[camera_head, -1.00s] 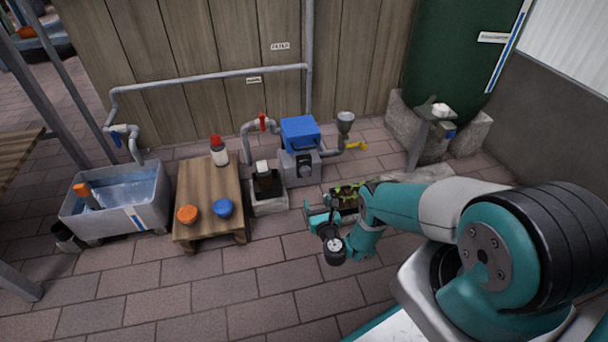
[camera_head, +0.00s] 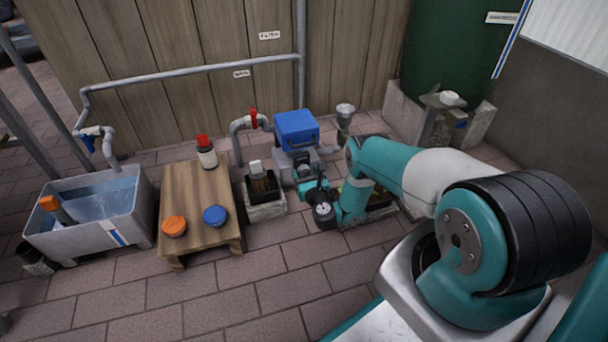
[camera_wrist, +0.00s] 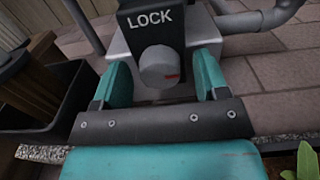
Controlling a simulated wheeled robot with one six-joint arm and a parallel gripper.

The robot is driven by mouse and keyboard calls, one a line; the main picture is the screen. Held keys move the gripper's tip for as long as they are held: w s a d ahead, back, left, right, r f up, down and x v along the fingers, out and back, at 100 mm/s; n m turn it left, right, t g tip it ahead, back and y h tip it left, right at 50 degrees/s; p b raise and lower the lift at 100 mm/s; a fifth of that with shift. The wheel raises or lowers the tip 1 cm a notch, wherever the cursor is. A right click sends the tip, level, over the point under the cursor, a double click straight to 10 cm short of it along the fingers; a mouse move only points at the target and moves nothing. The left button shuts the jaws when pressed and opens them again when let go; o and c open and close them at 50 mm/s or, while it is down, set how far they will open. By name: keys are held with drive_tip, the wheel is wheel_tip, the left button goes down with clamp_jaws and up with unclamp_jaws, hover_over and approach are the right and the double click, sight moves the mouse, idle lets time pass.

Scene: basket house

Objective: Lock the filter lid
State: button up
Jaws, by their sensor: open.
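The filter unit is a grey box with a blue lid (camera_head: 297,129), and the lid is down on it. In the wrist view a black plate marked LOCK (camera_wrist: 150,20) sits above a round grey knob (camera_wrist: 160,67) with a small red mark on its right side. My gripper (camera_wrist: 160,78) is open, with one teal finger on each side of the knob. I cannot tell whether the fingers touch it. In the head view my gripper (camera_head: 306,184) is in front of the filter box, and my wrist partly hides the box front.
A wooden table (camera_head: 195,195) with an orange cap (camera_head: 174,226), a blue cap (camera_head: 215,216) and a bottle (camera_head: 206,152) stands left. A water basin (camera_head: 90,218) is far left. Paving in front is clear.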

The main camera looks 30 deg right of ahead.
drive_tip(key=shift+c, duration=0.4)
drive_tip(key=c, duration=0.8)
drive_tip(key=shift+n, duration=0.3)
drive_tip(key=n+p, duration=0.1)
drive_tip(key=n, duration=0.2)
drive_tip(key=shift+a+n, duration=0.1)
drive_tip(key=shift+n, duration=0.2)
drive_tip(key=n+p, duration=0.1)
drive_tip(key=n, duration=0.3)
drive_tip(key=shift+a+n+p, duration=0.1)
drive_tip(key=shift+n+p, duration=0.2)
drive_tip(key=shift+p, duration=0.1)
drive_tip(key=n+p, duration=0.1)
drive_tip(key=n, duration=0.3)
drive_tip(key=shift+f, duration=0.1)
drive_tip(key=shift+f+n, duration=0.15)
drive_tip(key=shift+n, duration=2.35)
